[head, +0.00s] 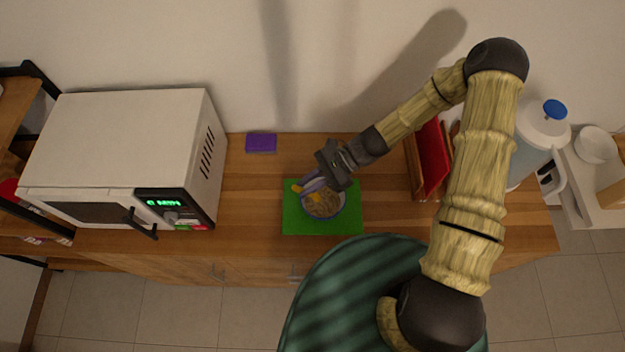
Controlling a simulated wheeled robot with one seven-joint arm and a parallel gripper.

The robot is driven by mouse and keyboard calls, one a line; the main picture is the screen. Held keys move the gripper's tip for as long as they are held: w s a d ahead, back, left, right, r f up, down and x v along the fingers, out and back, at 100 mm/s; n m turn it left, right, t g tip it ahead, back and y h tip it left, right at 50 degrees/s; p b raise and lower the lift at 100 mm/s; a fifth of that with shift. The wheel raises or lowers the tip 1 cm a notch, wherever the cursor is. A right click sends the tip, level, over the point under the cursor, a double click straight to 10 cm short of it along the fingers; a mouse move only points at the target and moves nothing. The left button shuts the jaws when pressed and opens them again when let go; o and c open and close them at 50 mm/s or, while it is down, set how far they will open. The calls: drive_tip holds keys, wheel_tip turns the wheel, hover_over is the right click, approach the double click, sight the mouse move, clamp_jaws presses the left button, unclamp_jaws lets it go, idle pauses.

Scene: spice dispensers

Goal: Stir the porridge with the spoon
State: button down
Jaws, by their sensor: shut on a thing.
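A bowl of brownish porridge (325,204) with a pale bluish rim sits on a green mat (295,222) on the wooden counter. My gripper (308,189) reaches in from the upper right, over the bowl's upper left side. It is shut on a yellow spoon (296,187). One yellow end sticks out left of the fingers, and more yellow shows below them over the bowl. The fingers hide the spoon's middle. I cannot tell how deep its tip is in the porridge.
A white microwave (130,140) stands at the left. A purple block (261,142) lies at the back. A red item in a wooden rack (431,158) and a jug with a blue knob (540,135) stand at the right. The counter left of the mat is clear.

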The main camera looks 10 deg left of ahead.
sight(317, 195)
drive_tip(key=shift+w+d+f+b, duration=0.35)
drive_tip(key=shift+f+b, duration=0.2)
drive_tip(key=shift+f, duration=0.35)
drive_tip(key=shift+w+d+f+b, duration=0.3)
drive_tip(key=shift+f+b, duration=0.25)
drive_tip(key=shift+f, duration=0.35)
drive_tip(key=shift+w+d+f+b, duration=0.35)
drive_tip(key=shift+f+b, duration=0.2)
drive_tip(key=shift+f, duration=0.35)
